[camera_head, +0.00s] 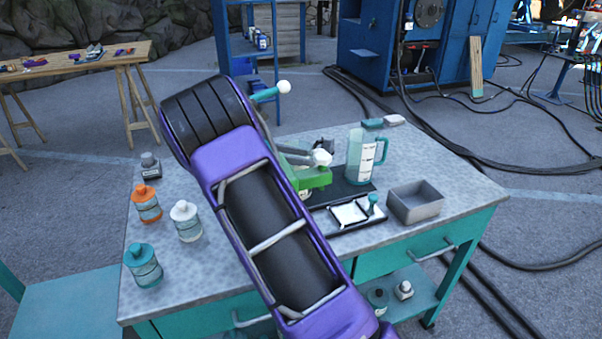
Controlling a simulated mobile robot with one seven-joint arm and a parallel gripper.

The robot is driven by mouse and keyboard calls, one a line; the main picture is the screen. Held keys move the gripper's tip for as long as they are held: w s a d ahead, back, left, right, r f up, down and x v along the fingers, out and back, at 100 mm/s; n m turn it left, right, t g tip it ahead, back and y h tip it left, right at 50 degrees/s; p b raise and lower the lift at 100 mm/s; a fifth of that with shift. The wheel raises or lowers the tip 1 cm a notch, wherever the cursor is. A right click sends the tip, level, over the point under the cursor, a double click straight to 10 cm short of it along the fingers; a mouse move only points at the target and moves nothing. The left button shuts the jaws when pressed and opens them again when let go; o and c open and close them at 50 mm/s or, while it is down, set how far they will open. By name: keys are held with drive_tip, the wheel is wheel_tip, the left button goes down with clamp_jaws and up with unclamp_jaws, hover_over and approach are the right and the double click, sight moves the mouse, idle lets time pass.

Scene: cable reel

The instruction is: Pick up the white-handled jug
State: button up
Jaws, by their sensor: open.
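A see-through teal jug (361,160) stands upright at the back of the metal-topped table, right of the middle. It has a white marked scale on its side. Its handle, on the right, looks teal; I see no jug with a white handle. My purple arm crosses the middle of the view, left of the jug and apart from it in the picture. My gripper's fingers do not show, so I cannot see where they are relative to the jug.
A green machine (313,178) with white-knobbed levers stands left of the jug, partly behind my arm. A grey open bin (414,202) and a small tray (350,218) are in front. Bottles, including an orange one (146,205), stand at left. Cables cross the floor.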

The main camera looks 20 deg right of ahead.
drive_tip(key=shift+c, duration=0.2)
clamp_jaws()
idle(1.2)
